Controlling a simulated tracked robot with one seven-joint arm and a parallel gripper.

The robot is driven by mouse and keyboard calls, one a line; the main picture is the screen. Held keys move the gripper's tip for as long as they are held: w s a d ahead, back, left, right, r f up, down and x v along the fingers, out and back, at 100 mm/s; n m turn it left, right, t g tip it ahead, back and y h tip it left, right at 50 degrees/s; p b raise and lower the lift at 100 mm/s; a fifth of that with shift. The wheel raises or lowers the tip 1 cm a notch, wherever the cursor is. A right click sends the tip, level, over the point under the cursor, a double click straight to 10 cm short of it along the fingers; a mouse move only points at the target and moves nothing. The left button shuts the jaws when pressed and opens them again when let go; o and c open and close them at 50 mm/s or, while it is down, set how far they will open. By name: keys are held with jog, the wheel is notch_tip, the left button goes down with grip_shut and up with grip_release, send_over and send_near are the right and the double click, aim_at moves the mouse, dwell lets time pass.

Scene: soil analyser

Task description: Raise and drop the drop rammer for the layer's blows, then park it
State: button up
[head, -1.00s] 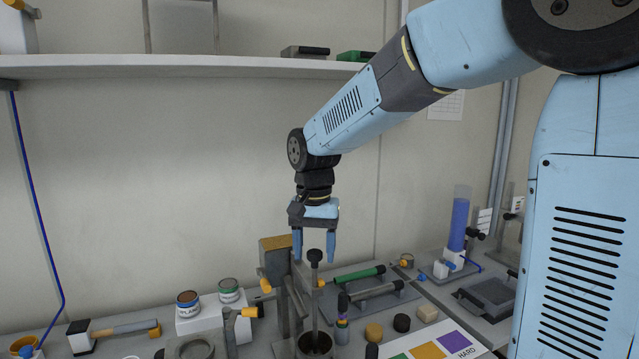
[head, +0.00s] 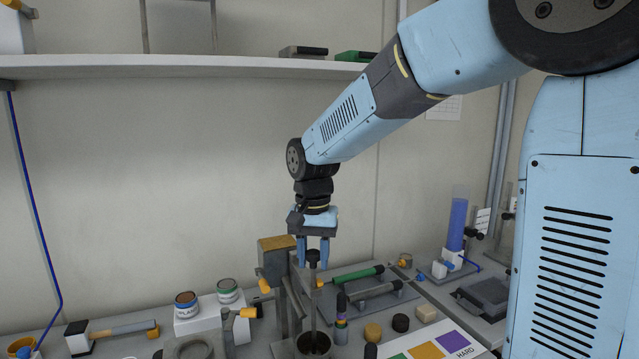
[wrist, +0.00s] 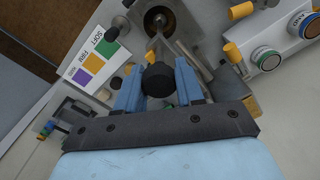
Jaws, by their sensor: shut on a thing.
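The drop rammer (head: 314,300) is a thin dark upright rod with a black knob on top. Its lower end goes into a round mould (head: 313,345) on the bench. My gripper (head: 313,262) points straight down and is shut on the rammer's knob. In the wrist view the black knob (wrist: 158,80) sits between the two blue fingers, and the mould (wrist: 157,22) lies beyond it. The rammer's foot is hidden inside the mould.
A stand with a wooden-topped block (head: 277,244) rises close behind and left of the rammer. Tools with green and grey handles (head: 357,274) lie to the right. A colour card (head: 428,350) lies in front. A shelf (head: 180,66) spans above.

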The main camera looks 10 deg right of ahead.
jog(key=shift+c, duration=0.9)
jog(key=shift+a+r, duration=0.15)
jog(key=shift+r, duration=4.65)
jog(key=o, duration=1.1)
jog(key=shift+f, duration=0.1)
notch_tip(320, 180, up, 3)
jog(key=shift+s, duration=0.1)
